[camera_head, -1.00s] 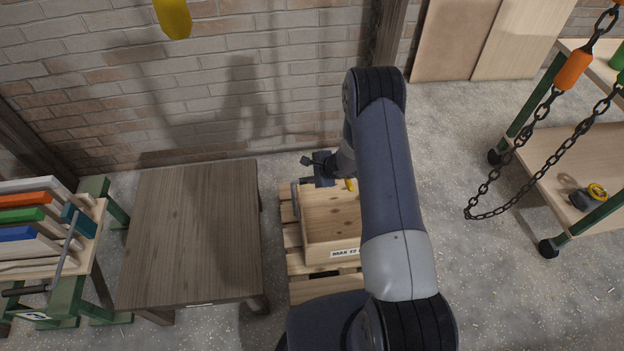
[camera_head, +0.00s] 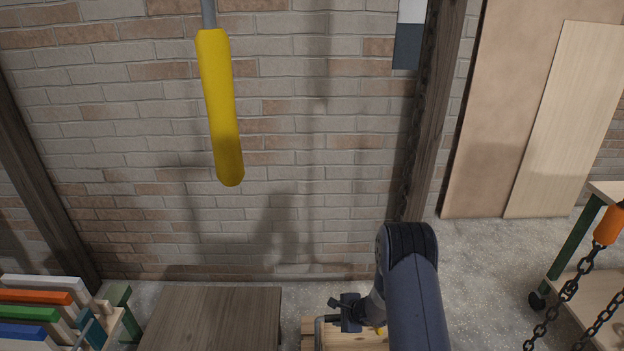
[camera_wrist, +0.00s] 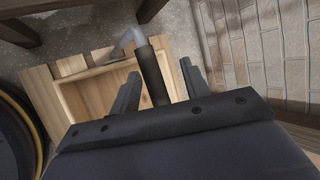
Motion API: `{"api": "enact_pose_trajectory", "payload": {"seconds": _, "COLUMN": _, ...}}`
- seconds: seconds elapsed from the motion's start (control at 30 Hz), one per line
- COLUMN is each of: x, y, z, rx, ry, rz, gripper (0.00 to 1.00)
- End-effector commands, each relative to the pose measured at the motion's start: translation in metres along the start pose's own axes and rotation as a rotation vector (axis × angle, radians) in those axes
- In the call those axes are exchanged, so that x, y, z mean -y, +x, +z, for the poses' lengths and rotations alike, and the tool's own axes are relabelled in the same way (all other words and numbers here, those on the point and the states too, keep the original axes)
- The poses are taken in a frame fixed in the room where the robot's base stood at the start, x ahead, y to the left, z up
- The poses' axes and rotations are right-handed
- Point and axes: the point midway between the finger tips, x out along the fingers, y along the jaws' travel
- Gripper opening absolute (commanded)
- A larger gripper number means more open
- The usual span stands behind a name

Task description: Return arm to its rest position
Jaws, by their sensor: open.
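My gripper (camera_head: 345,308) is low in the head view, over the wooden crate (camera_head: 362,342) by the brick wall. In the wrist view its two dark fingers (camera_wrist: 160,88) are apart. A rod with a black sleeve (camera_wrist: 152,75) and a bent grey end (camera_wrist: 127,43) shows between the fingers. I cannot tell whether a finger touches it. The grey rod (camera_head: 319,330) also shows left of the gripper in the head view. My arm reaches up from the bottom edge, right of the gripper.
A dark wooden table (camera_head: 215,318) stands left of the crate. A rack of coloured boards (camera_head: 40,312) is at lower left. A yellow padded bar (camera_head: 222,110) hangs by the wall. Chains (camera_head: 568,292) hang before a wheeled shelf (camera_head: 575,290) at right. Open floor (camera_head: 480,270) lies between.

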Motion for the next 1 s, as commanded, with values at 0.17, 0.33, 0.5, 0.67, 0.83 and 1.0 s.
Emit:
{"api": "enact_pose_trajectory", "payload": {"seconds": 0.17, "x": -0.017, "y": 0.023, "z": -0.01, "rx": 0.0, "ry": 0.0, "rz": 0.002, "gripper": 0.44}}
{"api": "enact_pose_trajectory", "payload": {"seconds": 0.33, "x": -0.025, "y": 0.035, "z": -0.015, "rx": 0.0, "ry": 0.0, "rz": 0.0, "gripper": 0.44}}
{"api": "enact_pose_trajectory", "payload": {"seconds": 0.5, "x": -0.027, "y": 0.039, "z": -0.017, "rx": 0.0, "ry": -0.001, "rz": 0.0, "gripper": 0.44}}
{"api": "enact_pose_trajectory", "payload": {"seconds": 0.67, "x": -0.028, "y": 0.039, "z": -0.017, "rx": 0.0, "ry": -0.001, "rz": 0.001, "gripper": 0.44}}
{"api": "enact_pose_trajectory", "payload": {"seconds": 0.83, "x": -0.028, "y": 0.039, "z": -0.017, "rx": -0.002, "ry": -0.001, "rz": 0.002, "gripper": 0.44}}
{"api": "enact_pose_trajectory", "payload": {"seconds": 1.0, "x": -0.035, "y": 0.037, "z": -0.023, "rx": -0.023, "ry": -0.001, "rz": 0.017, "gripper": 0.44}}
